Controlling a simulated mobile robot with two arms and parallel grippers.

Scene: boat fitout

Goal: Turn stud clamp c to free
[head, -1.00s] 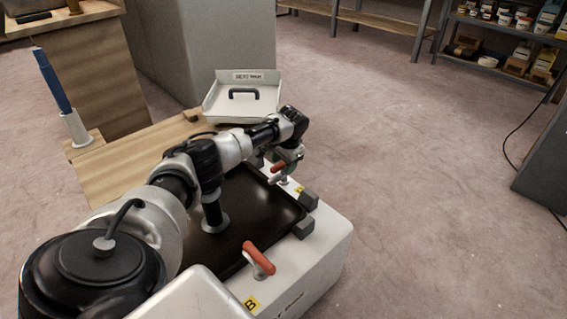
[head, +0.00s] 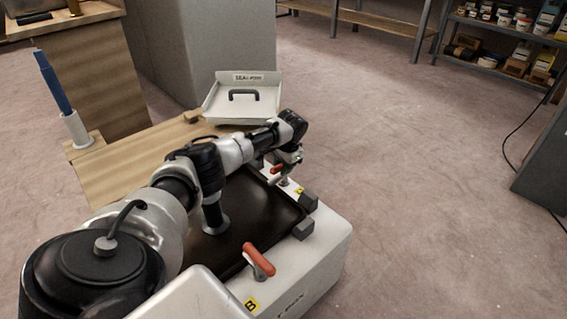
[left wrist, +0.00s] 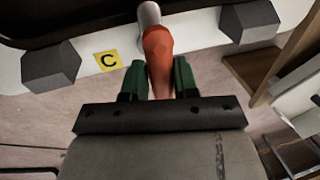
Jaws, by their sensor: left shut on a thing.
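Stud clamp c has a red-orange handle (left wrist: 158,62) on a grey metal post (left wrist: 148,15), beside a yellow label marked C (left wrist: 108,60) in the left wrist view. My left gripper (left wrist: 160,75) has its green fingers on both sides of the handle and is shut on it. In the head view the clamp c handle (head: 276,169) shows at the far end of the white box, with my left gripper (head: 290,162) at it. The gripper partly hides the clamp. My right gripper is in neither view.
Another red-handled clamp (head: 260,258) stands near the label B (head: 251,304) on the white box (head: 325,250). Grey blocks (head: 304,229) sit at the rim of the dark tray (head: 265,215). A white tray with a handle (head: 243,105) lies behind. The floor to the right is clear.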

